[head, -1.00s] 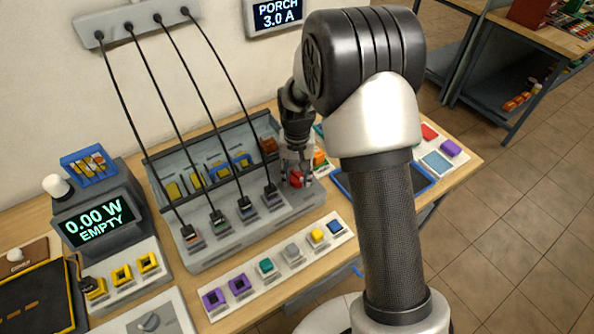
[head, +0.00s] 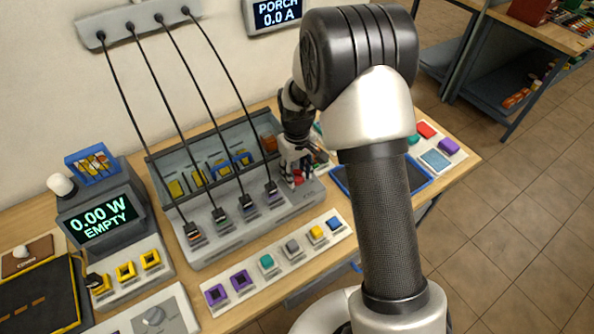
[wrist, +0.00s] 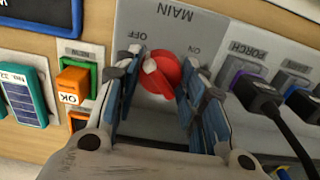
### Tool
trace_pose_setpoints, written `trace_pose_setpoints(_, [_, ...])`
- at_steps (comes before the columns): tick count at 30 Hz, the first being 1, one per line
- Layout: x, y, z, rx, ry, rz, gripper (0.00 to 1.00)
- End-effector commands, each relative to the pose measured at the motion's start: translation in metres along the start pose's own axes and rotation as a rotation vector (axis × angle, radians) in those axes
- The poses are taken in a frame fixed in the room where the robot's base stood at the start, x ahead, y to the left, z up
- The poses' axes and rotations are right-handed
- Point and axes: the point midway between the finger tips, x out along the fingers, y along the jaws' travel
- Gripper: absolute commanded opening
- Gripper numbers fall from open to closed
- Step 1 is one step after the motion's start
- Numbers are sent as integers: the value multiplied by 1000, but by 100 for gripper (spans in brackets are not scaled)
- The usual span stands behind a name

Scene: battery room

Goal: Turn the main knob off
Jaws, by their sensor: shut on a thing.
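The main knob (wrist: 168,68) is red with a white pointer, on a grey panel marked MAIN, OFF and ON. Its pointer tilts toward the OFF label (wrist: 131,49). My gripper (wrist: 160,84) is shut on the knob, one blue-padded finger on each side of it. In the head view my gripper (head: 296,168) is at the right end of the grey charging unit, and only a bit of the red knob (head: 298,179) shows. The wall display (head: 277,12) reads PORCH 0.0 A.
Black cables run from the wall strip (head: 135,27) to plugs in the charging unit (head: 215,250). A black plug (wrist: 258,96) at the PORCH socket sits close to the right finger. An orange block marked OK (wrist: 74,84) is at the left.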

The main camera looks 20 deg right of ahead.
Motion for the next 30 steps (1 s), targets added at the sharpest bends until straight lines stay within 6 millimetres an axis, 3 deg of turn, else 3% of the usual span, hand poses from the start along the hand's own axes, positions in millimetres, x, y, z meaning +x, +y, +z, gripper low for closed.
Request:
trace_pose_setpoints(12, [0,0,0,-10,1,1,14])
trace_pose_setpoints(13, [0,0,0,-10,1,1,38])
trace_pose_setpoints(22, [0,0,0,-8,0,0,58])
trace_pose_setpoints(30, [0,0,0,-8,0,0,59])
